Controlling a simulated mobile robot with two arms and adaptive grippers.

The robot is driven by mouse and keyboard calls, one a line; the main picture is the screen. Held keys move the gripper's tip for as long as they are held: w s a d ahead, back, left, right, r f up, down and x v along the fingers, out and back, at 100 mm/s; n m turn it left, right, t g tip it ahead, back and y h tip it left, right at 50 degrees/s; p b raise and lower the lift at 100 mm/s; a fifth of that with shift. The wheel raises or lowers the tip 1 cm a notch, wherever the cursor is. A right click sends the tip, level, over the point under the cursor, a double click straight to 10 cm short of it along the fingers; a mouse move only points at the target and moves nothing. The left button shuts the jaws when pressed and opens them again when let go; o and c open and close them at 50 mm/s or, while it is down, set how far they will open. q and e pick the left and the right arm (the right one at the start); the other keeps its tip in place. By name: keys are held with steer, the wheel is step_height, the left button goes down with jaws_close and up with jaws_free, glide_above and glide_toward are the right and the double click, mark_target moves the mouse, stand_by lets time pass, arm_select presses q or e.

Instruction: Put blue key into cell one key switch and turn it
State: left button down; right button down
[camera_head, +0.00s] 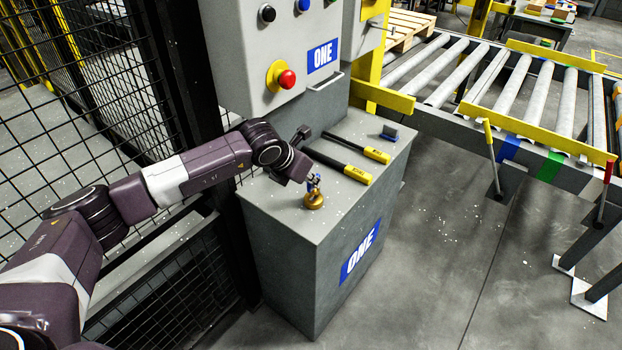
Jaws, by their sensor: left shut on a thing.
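The blue key (314,184) stands at the round brass key switch (314,201) on top of the grey cell one pedestal (285,205). My left gripper (312,177) reaches down over the pedestal from the left and is shut on the blue key, just above the brass switch. The fingers are small and partly hidden by my wrist. I cannot tell how deep the key sits or how far it is turned. My right gripper is not in view.
Two black bars with yellow ends (352,173) lie behind the switch. A grey control box (245,50) with a red button (287,79) rises behind. Black mesh fencing (120,100) stands at left, a roller conveyor (490,75) at right. The floor in front is clear.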

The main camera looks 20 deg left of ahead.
arm_select(q)
steer(key=shift+b, duration=0.85)
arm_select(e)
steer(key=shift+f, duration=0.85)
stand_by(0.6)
